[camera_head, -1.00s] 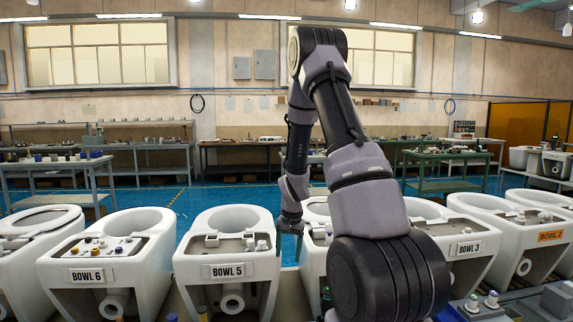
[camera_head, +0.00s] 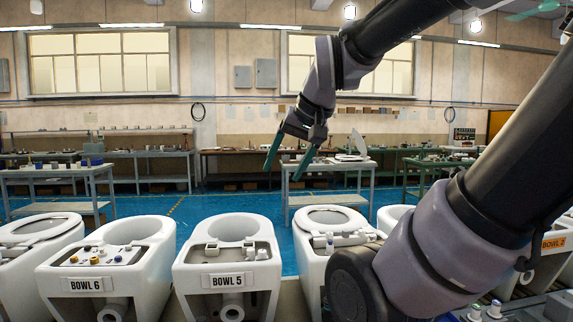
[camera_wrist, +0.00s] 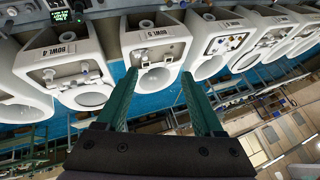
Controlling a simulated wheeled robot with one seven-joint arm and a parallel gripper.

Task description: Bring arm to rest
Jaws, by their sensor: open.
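My gripper (camera_head: 290,156) hangs in the air at the end of my raised arm, above and behind the row of toilet bowls. Its two green fingers are spread apart with nothing between them. In the wrist view the open fingers (camera_wrist: 162,98) point toward the bowl row, with BOWL 5 (camera_wrist: 150,48) just beyond them. In the head view BOWL 5 (camera_head: 228,268) stands in front, left of my arm. BOWL 6 (camera_head: 90,270) is left of it. My arm hides much of the bowls to the right.
A bowl with a seat (camera_head: 305,250) stands right of BOWL 5. BOWL 2 (camera_head: 553,242) shows at the far right. A grey table (camera_head: 350,196) with a white item stands behind the row. Blue floor (camera_head: 240,202) lies clear between bowls and tables.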

